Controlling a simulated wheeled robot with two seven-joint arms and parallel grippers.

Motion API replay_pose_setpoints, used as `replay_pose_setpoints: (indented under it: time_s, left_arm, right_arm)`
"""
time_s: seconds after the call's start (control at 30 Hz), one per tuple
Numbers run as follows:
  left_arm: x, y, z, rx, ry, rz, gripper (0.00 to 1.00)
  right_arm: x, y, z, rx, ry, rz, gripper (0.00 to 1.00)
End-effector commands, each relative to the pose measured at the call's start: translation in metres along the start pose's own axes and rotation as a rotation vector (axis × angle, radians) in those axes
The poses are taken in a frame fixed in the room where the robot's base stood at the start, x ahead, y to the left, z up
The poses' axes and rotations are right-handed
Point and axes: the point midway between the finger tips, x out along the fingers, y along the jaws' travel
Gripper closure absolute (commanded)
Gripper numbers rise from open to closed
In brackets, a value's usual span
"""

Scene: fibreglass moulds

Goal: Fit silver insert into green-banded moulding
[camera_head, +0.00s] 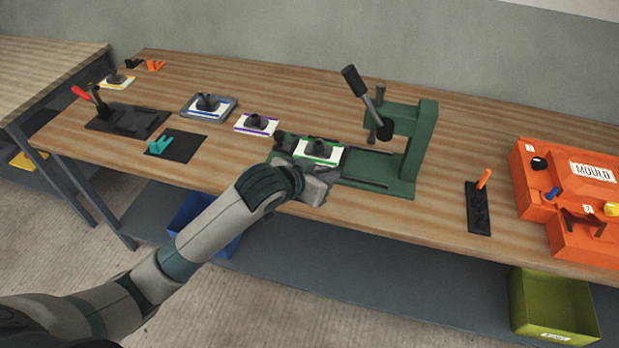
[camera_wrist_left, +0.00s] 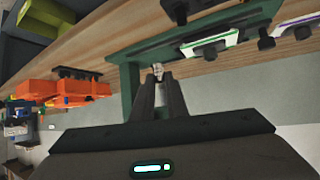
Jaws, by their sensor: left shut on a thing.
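The green-banded moulding (camera_head: 332,155), a white plate with a dark block on top, sits on the bed of the green press in the head view. It also shows upside down at the top of the left wrist view (camera_wrist_left: 221,41). My left gripper (camera_head: 312,186) is at the near side of the press bed, just in front of the moulding; its fingertips are hidden in the head view. In the left wrist view its fingers (camera_wrist_left: 160,88) are shut on a small silver insert (camera_wrist_left: 158,71), which shows at their tips. My right gripper is out of view.
The green press (camera_head: 424,140) with its raised lever (camera_head: 355,82) stands just right of the gripper. Purple-banded (camera_head: 256,124) and blue-banded (camera_head: 207,104) mouldings lie to the left. A dark rack (camera_head: 478,210) and orange mould (camera_head: 537,205) are at right. Table is clear behind the press.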

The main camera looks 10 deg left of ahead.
Motion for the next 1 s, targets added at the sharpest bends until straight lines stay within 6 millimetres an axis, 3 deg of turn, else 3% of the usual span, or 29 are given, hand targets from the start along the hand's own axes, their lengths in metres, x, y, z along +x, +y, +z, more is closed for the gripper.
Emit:
replay_pose_setpoints:
  time_s: [0.23,1.0]
  left_arm:
    - [-0.004,0.018,-0.01,0.001,0.0,-0.001,1.0]
    - [-0.005,0.019,-0.011,0.0,0.0,-0.002,1.0]
  right_arm:
    - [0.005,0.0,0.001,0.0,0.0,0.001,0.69]
    - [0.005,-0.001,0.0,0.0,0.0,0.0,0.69]
